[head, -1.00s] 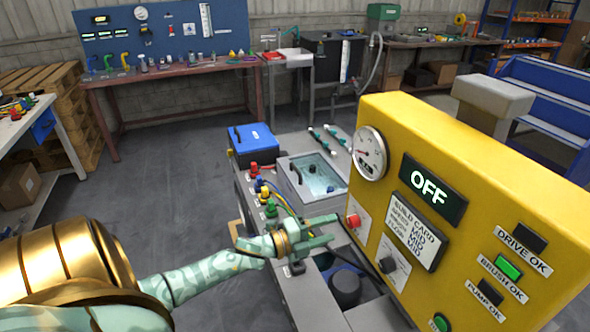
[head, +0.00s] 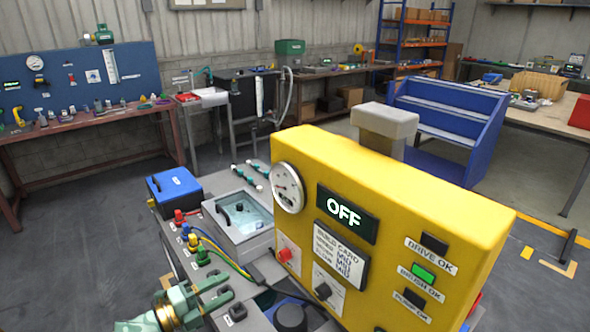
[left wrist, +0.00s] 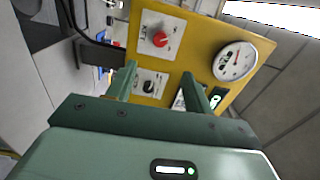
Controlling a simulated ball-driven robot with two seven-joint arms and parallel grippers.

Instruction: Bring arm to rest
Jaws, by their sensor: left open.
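My left gripper (head: 211,292) is at the lower left of the head view, open and empty, over the front edge of the grey bench. In the left wrist view, its two green fingers (left wrist: 160,88) stand apart with nothing between them. Beyond them is the yellow panel (head: 395,215), with a red button (head: 285,255) and a black knob (head: 323,291). The red button also shows in the left wrist view (left wrist: 160,40). The panel display (head: 346,212) reads OFF, and a green BRUSH OK lamp (head: 424,273) is lit. My right gripper is not in view.
A blue box (head: 173,188) and a clear-lidded tray (head: 238,215) stand on the bench beside red, blue and green plugs with cables. A dark square post (left wrist: 100,54) is near the fingers in the left wrist view. Open floor lies left of the bench.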

